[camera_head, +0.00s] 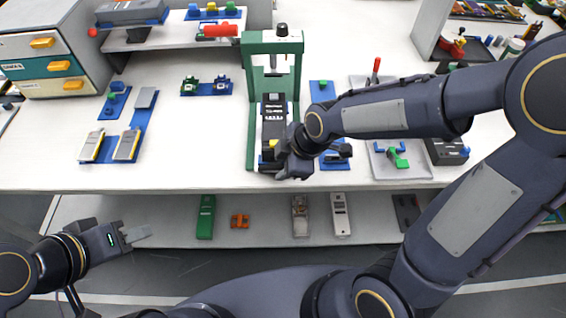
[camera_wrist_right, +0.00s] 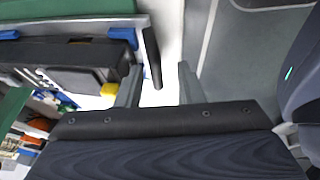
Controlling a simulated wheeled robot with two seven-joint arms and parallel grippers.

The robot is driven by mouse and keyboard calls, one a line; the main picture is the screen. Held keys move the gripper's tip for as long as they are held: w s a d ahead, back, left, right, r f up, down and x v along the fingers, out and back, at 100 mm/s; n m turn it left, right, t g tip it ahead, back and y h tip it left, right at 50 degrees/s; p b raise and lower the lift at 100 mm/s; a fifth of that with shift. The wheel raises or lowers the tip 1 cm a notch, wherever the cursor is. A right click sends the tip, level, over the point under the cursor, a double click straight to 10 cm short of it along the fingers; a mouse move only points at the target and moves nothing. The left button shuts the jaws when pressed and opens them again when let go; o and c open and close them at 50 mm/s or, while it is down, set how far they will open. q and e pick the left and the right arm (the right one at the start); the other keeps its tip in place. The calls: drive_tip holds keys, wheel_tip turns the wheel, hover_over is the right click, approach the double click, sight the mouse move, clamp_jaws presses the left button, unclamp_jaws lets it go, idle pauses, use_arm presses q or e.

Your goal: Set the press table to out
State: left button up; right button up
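The green press (camera_head: 247,100) stands at the middle of the bench, its plunger above a dark block with a yellow part (camera_head: 273,110) between its posts. The press table under that block is mostly hidden by my right gripper in the head view. My right gripper (camera_head: 289,172) is at the front of the press, over the bench's front edge. In the right wrist view its fingers (camera_wrist_right: 159,86) are apart, and a black bar handle (camera_wrist_right: 152,58) reaches between them, nearer the left finger. My left gripper (camera_head: 142,236) is empty and looks open, low at the left, away from the bench.
Blue trays with cells (camera_head: 108,146) lie left of the press. Green and blue fixtures (camera_head: 397,158) lie to its right, partly behind my right arm. A lower shelf (camera_head: 270,226) carries several small items. A drawer cabinet (camera_head: 45,60) stands at the back left.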

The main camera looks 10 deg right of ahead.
drive_tip(key=v, duration=0.7)
drive_tip(key=shift+r+p, duration=0.3)
drive_tip(key=shift+p, duration=0.05)
drive_tip(key=shift+s+d, duration=0.1)
drive_tip(key=s+d+r+m+t, duration=0.1)
drive_tip(key=s+d+m, duration=0.3)
drive_tip(key=m, duration=0.5)
drive_tip(key=s+d+r+m+t+p, duration=0.1)
drive_tip(key=s+d+r+m, duration=0.2)
drive_tip(key=s+m, duration=0.5)
drive_tip(key=shift+s+d+r+m+t, duration=0.2)
drive_tip(key=shift+s+d+m+t, duration=0.25)
drive_tip(key=shift+d, duration=0.35)
drive_tip(key=shift+w, duration=0.1)
